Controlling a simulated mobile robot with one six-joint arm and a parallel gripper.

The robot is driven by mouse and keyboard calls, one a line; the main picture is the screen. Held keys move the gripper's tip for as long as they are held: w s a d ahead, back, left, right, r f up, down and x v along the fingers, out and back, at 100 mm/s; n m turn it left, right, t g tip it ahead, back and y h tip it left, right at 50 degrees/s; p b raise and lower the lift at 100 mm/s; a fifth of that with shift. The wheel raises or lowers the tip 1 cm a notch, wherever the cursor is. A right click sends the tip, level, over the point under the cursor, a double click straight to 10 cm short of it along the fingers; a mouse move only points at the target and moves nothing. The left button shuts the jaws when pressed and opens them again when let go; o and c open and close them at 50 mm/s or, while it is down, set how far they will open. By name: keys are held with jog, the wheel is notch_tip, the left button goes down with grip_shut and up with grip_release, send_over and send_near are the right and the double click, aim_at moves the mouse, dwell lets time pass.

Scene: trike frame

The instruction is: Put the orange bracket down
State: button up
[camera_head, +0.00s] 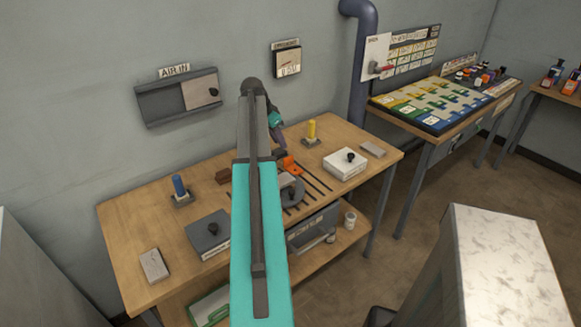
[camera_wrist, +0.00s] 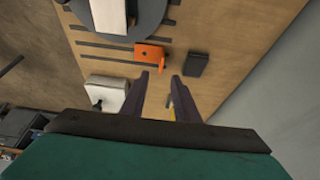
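The orange bracket (camera_head: 291,166) lies on the wooden workbench, beside the grey disc (camera_head: 293,194). In the wrist view the bracket (camera_wrist: 149,53) shows a dark hole and lies just past my left fingertip. My gripper (camera_wrist: 160,75) has its two dark fingers apart, with nothing held between them. In the head view my gripper (camera_head: 281,140) is above the bench, behind the bracket, and my arm hides part of the bench. I cannot tell whether a finger touches the bracket.
A dark block (camera_wrist: 196,64) lies right of the bracket in the wrist view. A yellow post (camera_head: 311,130), a blue post (camera_head: 179,187), a white box (camera_head: 345,163) and a grey box (camera_head: 210,233) stand on the bench. Dark strips line the bench near the disc.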

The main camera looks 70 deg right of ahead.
aim_at(289, 157)
jog(key=shift+p+x, duration=0.65)
jog(key=shift+x, duration=2.85)
jog(key=shift+s+d+f+p, duration=0.15)
jog(key=shift+d+f+p, duration=0.35)
jog(key=shift+f+p, duration=0.15)
jog(key=shift+p+x, duration=0.5)
jog(key=shift+x, duration=1.25)
jog(key=shift+d, duration=0.1)
grip_shut()
